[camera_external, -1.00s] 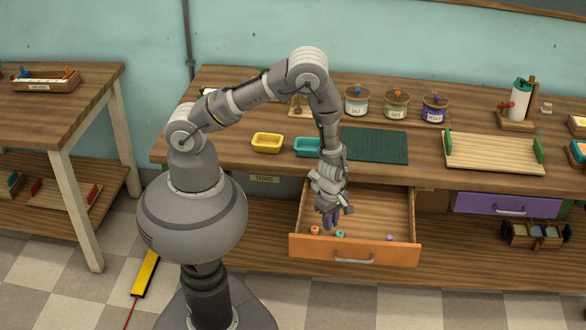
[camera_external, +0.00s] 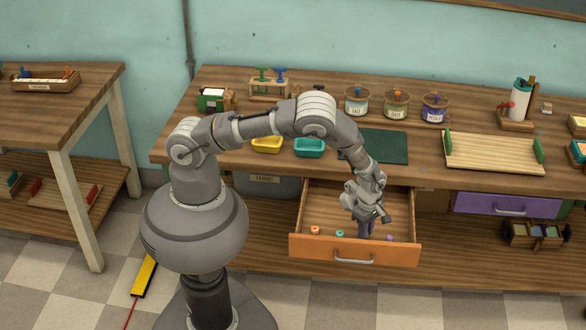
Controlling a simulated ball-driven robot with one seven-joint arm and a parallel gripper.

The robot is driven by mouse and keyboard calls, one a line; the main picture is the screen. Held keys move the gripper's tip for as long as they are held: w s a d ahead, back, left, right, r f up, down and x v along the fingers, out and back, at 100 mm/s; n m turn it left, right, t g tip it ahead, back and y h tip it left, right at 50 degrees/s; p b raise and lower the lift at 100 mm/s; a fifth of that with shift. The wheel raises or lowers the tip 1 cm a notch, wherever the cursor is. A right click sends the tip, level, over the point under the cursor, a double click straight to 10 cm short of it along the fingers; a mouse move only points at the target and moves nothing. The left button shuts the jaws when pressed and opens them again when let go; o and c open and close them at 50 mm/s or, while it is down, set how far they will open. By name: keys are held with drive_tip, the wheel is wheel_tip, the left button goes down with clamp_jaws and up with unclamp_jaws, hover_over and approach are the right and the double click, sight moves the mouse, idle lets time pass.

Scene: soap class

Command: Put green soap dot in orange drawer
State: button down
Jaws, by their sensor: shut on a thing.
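The orange drawer (camera_external: 300,244) is pulled open below the front edge of the wooden workbench. My gripper (camera_external: 367,233) points down inside the drawer's outline, right of its middle and near its front. Three small dots lie in the drawer: an orange dot (camera_external: 315,230), a teal dot (camera_external: 340,233) and a purple dot (camera_external: 389,238). The gripper is between the teal and purple dots. I cannot pick out a separate green soap dot.
On the bench stand a yellow tray (camera_external: 266,143), a teal tray (camera_external: 309,147), a dark green mat (camera_external: 385,146) and several lidded jars. A purple drawer (camera_external: 507,205) at the right is shut. The open drawer's back half is mostly bare.

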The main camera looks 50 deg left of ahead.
drive_tip(key=c, duration=1.5)
unclamp_jaws()
drive_tip(key=shift+f, duration=0.15)
drive_tip(key=o, duration=0.4)
wheel_tip(320, 180, up, 12)
drive_tip(key=p, duration=0.4)
drive_tip(key=shift+r+p, duration=0.2)
drive_tip(key=shift+p, duration=0.1)
